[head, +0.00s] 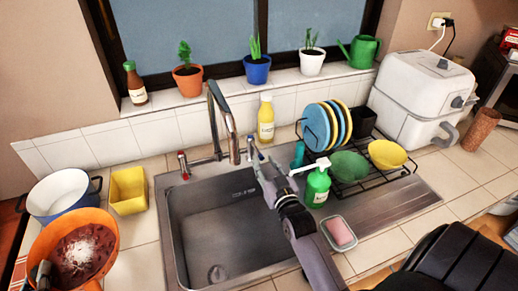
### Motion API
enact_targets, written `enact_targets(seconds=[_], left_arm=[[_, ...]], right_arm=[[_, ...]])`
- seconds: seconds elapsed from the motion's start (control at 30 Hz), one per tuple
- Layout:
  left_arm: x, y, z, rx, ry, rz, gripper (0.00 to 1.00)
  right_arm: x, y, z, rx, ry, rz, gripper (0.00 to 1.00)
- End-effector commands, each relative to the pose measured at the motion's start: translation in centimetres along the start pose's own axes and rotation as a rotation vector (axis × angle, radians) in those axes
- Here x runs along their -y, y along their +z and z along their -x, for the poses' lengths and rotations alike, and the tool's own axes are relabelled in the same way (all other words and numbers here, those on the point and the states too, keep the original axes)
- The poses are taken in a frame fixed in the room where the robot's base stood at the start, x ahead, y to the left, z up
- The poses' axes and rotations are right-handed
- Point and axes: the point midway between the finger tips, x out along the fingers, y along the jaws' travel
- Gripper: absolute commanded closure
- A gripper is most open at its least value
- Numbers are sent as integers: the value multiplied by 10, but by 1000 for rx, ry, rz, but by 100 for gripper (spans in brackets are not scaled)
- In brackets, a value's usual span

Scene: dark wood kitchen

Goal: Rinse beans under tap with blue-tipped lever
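The beans (78,250), dark red with a white patch on top, lie in an orange bowl-shaped vessel (108,226) at the lower left. My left gripper (42,273) is at its near left rim and appears shut on it; the picture edge cuts it off. The chrome tap (218,98) arches over the sink, with a red-tipped lever (182,158) on its left. The blue-tipped lever (250,142) is on its right, partly hidden by my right gripper (258,164). The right gripper's fingertips are at or close to that lever; contact and opening are unclear. No water shows under the spout.
The steel sink basin (180,225) is empty. A white pot (60,196) and yellow container (128,190) stand left of it. A green soap bottle (317,186), dish rack (385,178) and soap dish (340,234) crowd the right side. A yellow bottle (266,120) stands behind.

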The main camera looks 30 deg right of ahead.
Motion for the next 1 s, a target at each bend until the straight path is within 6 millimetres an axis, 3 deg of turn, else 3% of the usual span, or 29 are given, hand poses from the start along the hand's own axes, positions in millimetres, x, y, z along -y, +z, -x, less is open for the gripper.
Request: enact_targets(seconds=[0.2,0.4,0.77,1.0], left_arm=[[-5,-7,3,-3,2,1,100],[-6,-9,3,-3,2,1,100],[-6,-9,3,-3,2,1,100],[-6,-9,3,-3,2,1,100]], right_arm=[[0,-2,-42,-2,0,0,68],[0,-1,-60,0,0,-1,68],[0,0,-64,0,0,0,69],[0,0,-64,0,0,0,85]])
